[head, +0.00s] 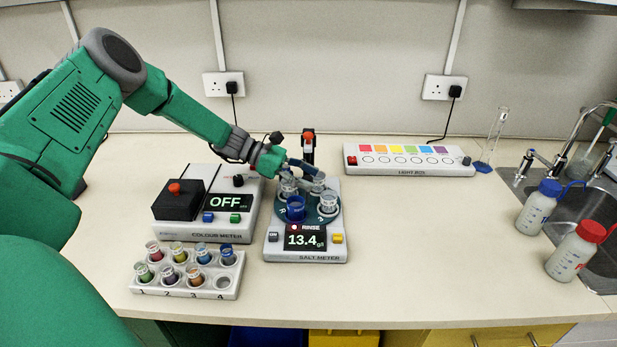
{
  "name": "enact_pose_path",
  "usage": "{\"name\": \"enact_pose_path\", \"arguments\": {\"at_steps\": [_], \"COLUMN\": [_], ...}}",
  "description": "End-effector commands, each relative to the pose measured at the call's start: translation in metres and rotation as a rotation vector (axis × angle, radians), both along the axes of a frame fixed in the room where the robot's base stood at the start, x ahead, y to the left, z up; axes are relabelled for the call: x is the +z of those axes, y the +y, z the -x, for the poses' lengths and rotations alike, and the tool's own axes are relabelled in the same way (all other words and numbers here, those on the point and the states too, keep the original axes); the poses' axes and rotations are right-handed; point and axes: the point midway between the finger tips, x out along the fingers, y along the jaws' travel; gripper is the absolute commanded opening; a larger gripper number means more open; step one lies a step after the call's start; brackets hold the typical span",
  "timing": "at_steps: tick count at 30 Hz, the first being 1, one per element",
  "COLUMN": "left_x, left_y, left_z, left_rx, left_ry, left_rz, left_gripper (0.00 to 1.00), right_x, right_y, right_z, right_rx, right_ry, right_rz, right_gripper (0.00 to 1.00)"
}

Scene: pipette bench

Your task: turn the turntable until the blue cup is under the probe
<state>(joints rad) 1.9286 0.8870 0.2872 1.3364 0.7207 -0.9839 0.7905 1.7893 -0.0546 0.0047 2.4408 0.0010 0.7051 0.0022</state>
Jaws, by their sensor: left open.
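The dark round turntable (313,212) sits on the salt meter (306,252) and carries several clear cups. The blue cup (295,208) stands at the turntable's front left. The probe's post (308,142), dark with a red top, rises behind the turntable; the probe tip is hidden by my gripper and the cups. My left gripper (302,174) is open over the back of the turntable, close to the rear cups. I cannot tell whether it touches one. My right gripper is out of view.
The salt meter's display reads 13.4, with a red RINSE mark above it. The colour meter (208,237) stands left, showing OFF, with a vial rack (172,290) in front. A light box (410,170) lies behind right. The bench to the right is clear up to two bottles (538,208) by the sink.

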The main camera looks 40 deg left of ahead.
Motion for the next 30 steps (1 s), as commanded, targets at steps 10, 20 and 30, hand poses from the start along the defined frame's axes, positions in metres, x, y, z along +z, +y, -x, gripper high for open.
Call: {"name": "enact_pose_path", "arguments": {"at_steps": [10, 20, 30], "left_x": [0.016, 0.039, 0.044], "left_y": [0.038, 0.089, 0.1], "left_z": [0.017, 0.041, 0.047], "left_rx": [0.002, 0.002, 0.0], "left_ry": [-0.002, -0.001, 0.001], "left_rz": [0.0, 0.001, 0.0], "left_gripper": [0.46, 0.46, 0.46], "right_x": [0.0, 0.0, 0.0], "right_y": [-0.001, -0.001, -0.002], "right_z": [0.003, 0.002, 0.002], "right_rx": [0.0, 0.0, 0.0], "right_ry": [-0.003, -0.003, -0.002], "right_rz": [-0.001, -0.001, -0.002], "right_gripper": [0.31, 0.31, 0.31]}}
